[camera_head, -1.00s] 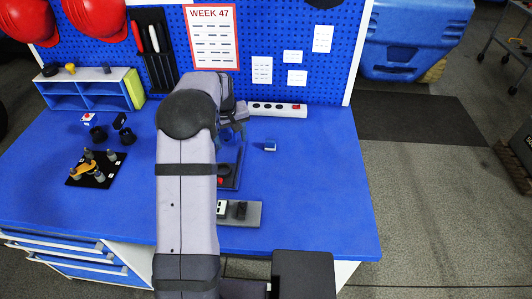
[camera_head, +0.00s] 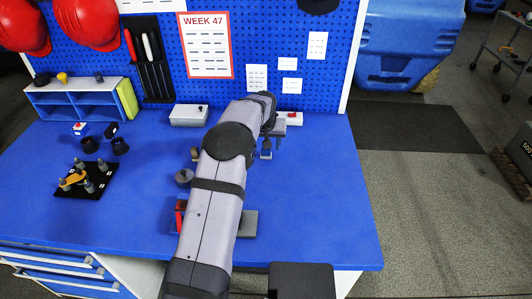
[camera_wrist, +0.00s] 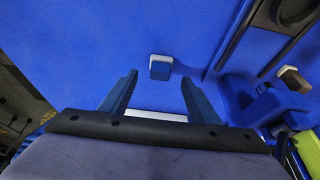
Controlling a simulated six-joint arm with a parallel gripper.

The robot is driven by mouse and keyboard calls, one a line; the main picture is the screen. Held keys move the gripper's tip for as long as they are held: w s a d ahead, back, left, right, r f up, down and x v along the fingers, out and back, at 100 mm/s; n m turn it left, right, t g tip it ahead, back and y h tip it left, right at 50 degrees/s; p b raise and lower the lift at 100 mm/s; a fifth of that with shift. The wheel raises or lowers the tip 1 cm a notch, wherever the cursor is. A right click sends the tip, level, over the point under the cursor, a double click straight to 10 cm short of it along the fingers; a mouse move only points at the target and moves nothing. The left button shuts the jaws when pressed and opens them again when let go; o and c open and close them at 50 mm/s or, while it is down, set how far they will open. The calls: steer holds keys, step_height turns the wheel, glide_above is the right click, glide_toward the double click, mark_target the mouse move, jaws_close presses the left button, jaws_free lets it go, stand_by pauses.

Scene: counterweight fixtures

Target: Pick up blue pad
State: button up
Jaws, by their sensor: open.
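The blue pad (camera_wrist: 160,69) is a small block with a white edge, lying on the blue bench top. In the wrist view it sits just beyond and between my fingertips, with clear gaps around it. It also shows partly in the head view (camera_head: 266,154), below my gripper (camera_head: 271,143). In the wrist view my gripper (camera_wrist: 159,77) is open, with nothing between its fingers. The height of the fingertips above the bench is hard to tell.
A black peg board (camera_head: 98,186) lies left. The bench right of the pad is clear.

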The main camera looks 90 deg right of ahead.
mark_target(266, 153)
steer(key=shift+p+x, duration=1.15)
steer(key=shift+x, duration=1.45)
steer(key=c, duration=1.1)
